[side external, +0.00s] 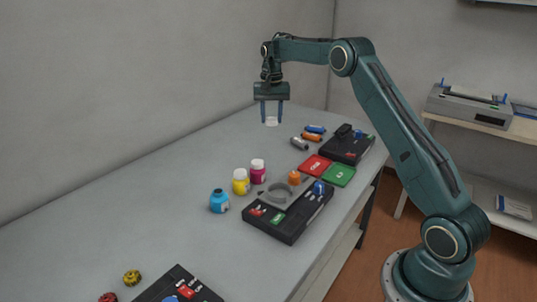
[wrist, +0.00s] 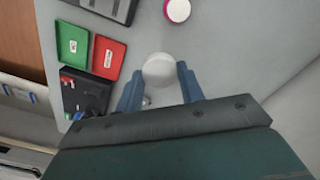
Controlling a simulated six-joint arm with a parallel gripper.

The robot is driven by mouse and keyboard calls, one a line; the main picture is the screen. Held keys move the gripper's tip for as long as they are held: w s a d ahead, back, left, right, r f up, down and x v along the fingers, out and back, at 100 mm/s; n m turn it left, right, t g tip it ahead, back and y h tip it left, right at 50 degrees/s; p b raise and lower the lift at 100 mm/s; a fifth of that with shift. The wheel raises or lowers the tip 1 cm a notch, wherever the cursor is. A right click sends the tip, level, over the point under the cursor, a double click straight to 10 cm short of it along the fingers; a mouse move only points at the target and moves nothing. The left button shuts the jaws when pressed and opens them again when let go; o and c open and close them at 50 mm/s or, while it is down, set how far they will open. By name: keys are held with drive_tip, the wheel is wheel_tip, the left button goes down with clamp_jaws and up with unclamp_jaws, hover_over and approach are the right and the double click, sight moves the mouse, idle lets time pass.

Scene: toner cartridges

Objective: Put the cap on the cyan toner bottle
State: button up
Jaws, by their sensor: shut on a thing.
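The cyan toner bottle (side external: 219,202) stands upright on the table, with a blue neck and no white cap on it. My gripper (side external: 271,116) is high above the far part of the table, pointing down. It is shut on a white cap (side external: 271,122), which sits between the blue fingertips. In the wrist view the round white cap (wrist: 159,69) shows between the fingers of my gripper (wrist: 161,88). The cyan bottle is not visible in the wrist view.
Yellow (side external: 240,182) and magenta (side external: 258,172) bottles with pale caps stand behind the cyan one. The left table is mostly clear.

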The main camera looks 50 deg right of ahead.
drive_tip(key=w+a+f+n, duration=0.2)
drive_tip(key=a+f, duration=0.1)
drive_tip(key=a, duration=1)
drive_tip(key=n, duration=0.2)
hover_over(218, 191)
wheel_tip(218, 191, down, 3)
drive_tip(key=shift+r, duration=0.15)
drive_tip(key=shift+f, duration=0.25)
drive_tip(key=shift+f, duration=2.95)
drive_tip(key=shift+f, duration=0.15)
drive_tip(key=o, duration=1)
drive_tip(key=shift+o, duration=0.5)
